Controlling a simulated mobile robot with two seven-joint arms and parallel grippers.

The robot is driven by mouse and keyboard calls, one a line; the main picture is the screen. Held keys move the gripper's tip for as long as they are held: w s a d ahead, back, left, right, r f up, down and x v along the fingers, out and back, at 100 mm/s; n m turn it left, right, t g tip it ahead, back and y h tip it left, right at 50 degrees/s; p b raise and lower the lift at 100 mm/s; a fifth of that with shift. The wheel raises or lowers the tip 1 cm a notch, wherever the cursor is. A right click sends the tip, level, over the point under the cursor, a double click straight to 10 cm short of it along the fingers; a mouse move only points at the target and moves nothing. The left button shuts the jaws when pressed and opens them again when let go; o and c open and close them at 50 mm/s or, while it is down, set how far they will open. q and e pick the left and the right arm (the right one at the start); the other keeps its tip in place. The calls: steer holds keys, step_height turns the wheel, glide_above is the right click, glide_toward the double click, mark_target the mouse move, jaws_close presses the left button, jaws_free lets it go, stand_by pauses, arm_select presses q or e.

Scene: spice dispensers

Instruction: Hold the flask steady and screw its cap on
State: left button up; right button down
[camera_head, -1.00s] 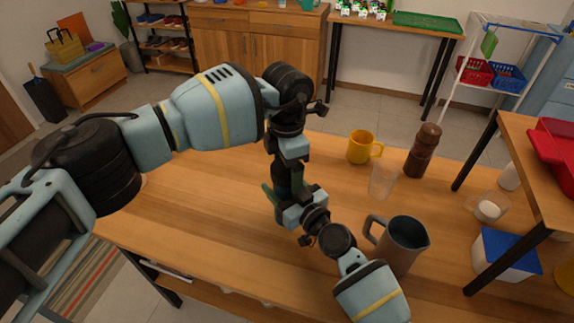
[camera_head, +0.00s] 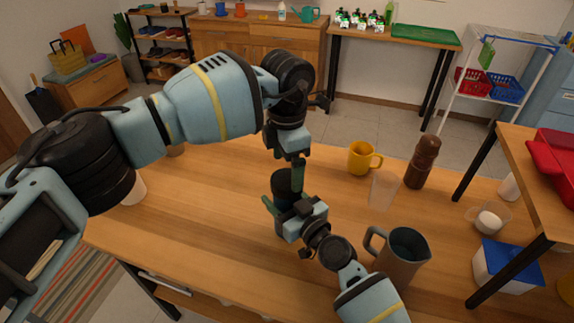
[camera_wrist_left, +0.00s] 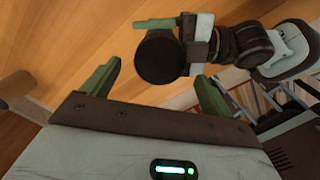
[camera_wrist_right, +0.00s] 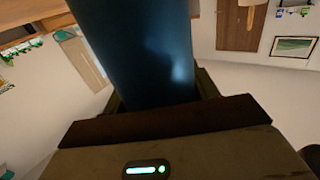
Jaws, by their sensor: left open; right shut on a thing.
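The flask (camera_head: 284,190) is a dark blue-black cylinder, held upright above the table. My right gripper (camera_head: 284,218) is shut around it. In the right wrist view its dark blue body (camera_wrist_right: 140,50) fills the space between the fingers. My left gripper (camera_head: 298,168) points down just behind and to the right of the flask's top. In the left wrist view my left gripper's green fingers (camera_wrist_left: 155,85) are apart and empty. The flask's round black top (camera_wrist_left: 161,60) is beyond them, offset from the gap. I cannot make out the cap as a separate part.
On the wooden table (camera_head: 215,215) stand a yellow mug (camera_head: 361,159), a clear cup (camera_head: 383,190), a brown grinder (camera_head: 422,162) and a grey pitcher (camera_head: 401,255) close to my right arm. A blue-lidded box (camera_head: 506,266) is at the right. The table's left part has free room.

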mark_target(287, 178)
arm_select(q)
steer(key=shift+c, duration=0.4)
step_height(287, 178, up, 4)
steer(key=n, duration=0.5)
steer(key=shift+f+n, duration=0.25)
steer(key=shift+n, duration=0.05)
steer(key=shift+f, duration=0.15)
steer(key=shift+f, duration=3.9)
steer(key=shift+c, duration=0.4)
steer(key=c, duration=0.9)
steer(key=o, duration=1.1)
steer(key=shift+o, duration=0.2)
step_height(287, 178, up, 12)
